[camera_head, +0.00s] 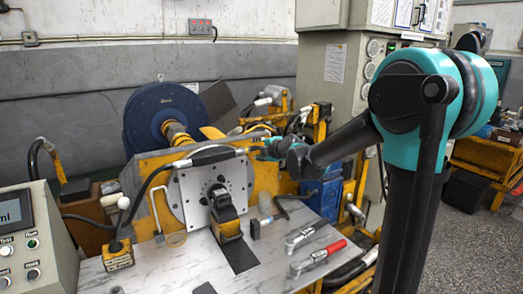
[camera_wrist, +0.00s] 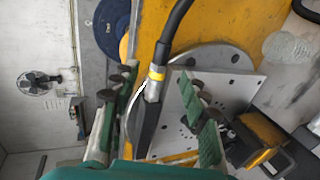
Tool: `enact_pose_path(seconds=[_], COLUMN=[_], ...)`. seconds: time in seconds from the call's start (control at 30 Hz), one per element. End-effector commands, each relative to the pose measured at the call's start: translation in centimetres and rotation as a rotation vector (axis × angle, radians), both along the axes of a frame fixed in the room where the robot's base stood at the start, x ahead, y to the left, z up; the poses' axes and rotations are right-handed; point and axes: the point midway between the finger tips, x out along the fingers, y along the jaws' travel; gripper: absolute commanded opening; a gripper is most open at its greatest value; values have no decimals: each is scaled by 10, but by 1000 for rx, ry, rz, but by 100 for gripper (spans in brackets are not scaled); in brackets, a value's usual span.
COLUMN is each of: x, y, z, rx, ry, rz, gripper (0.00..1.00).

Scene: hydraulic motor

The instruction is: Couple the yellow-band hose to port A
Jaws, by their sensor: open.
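The yellow-band hose shows in the wrist view as a black hose with a yellow band (camera_wrist: 156,74) above a metal end fitting (camera_wrist: 152,91). My gripper (camera_wrist: 162,108) is open, with one finger on each side of the fitting and visible gaps between. In the head view my gripper (camera_head: 268,148) is beside the upper edge of a grey motor plate (camera_head: 180,206). The plate has several dark holes around a black centre part and also shows in the wrist view (camera_wrist: 228,92). I cannot read which opening is port A.
A black hose arches over the plate from a small yellow labelled block (camera_head: 118,256). A red-handled tool (camera_head: 318,258) lies on the grey bench top (camera_head: 180,270). A control box (camera_head: 35,240) stands at left. A blue round reel (camera_head: 165,118) is behind.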

Motion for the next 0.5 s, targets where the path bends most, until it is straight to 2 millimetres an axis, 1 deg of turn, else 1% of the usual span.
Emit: enact_pose_path(seconds=[0.1,0.5], x=[11,42], y=[8,28], z=[-5,-19], rx=[1,-1], ry=[1,1], rz=[1,0], gripper=[45,45])
